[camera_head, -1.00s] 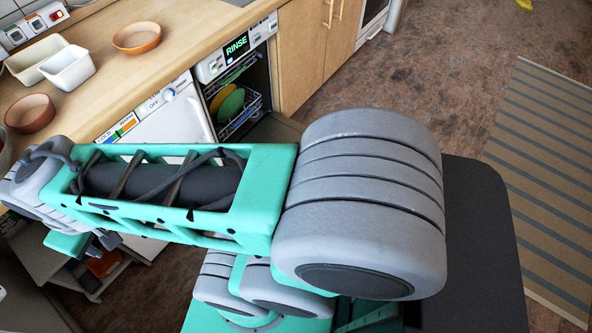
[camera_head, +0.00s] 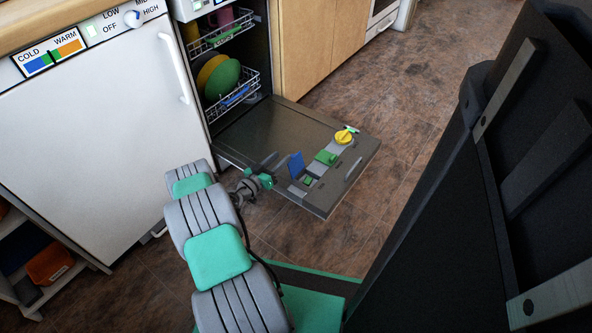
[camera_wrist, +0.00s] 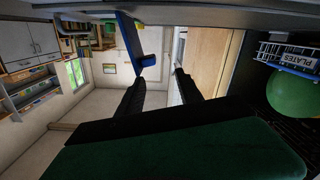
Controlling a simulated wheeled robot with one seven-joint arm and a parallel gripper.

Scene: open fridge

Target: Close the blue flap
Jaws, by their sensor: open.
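The blue flap (camera_head: 297,166) stands raised on the inner face of the lowered dishwasher door (camera_head: 262,133). In the wrist view the flap (camera_wrist: 134,40) juts out from the door surface, which runs along the top edge. My gripper (camera_wrist: 158,77) is open, its two dark fingers apart with nothing visible between them. The left finger's tip is close to the flap's free end; I cannot tell whether they touch. In the head view my gripper (camera_head: 272,167) is just left of the flap, low over the door.
A white appliance front (camera_head: 95,125) stands to the left. Brown floor (camera_head: 415,95) is clear to the right of the door.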

